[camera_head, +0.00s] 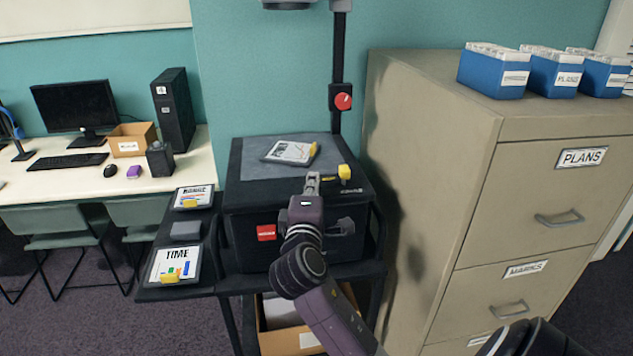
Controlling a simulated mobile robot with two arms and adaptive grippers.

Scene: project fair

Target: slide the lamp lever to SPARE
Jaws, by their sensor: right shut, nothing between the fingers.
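The lamp lever is a small yellow knob (344,172) on the front right of the black overhead projector (245,200). Small markings sit on the projector top beside the lever, too small for me to read, so I cannot tell which one it points to. My right gripper (313,178) is shut and empty, above the projector's front edge. It is just left of the yellow knob, with a small gap showing between them. My right arm hides part of the projector's front face. My left gripper is not in view.
The projector stands on a black cart (180,292) with framed sheets on its side shelf. A framed sheet (288,152) lies on the projector's glass. The post with a red knob (343,101) rises behind. A beige filing cabinet (435,110) stands close on the right.

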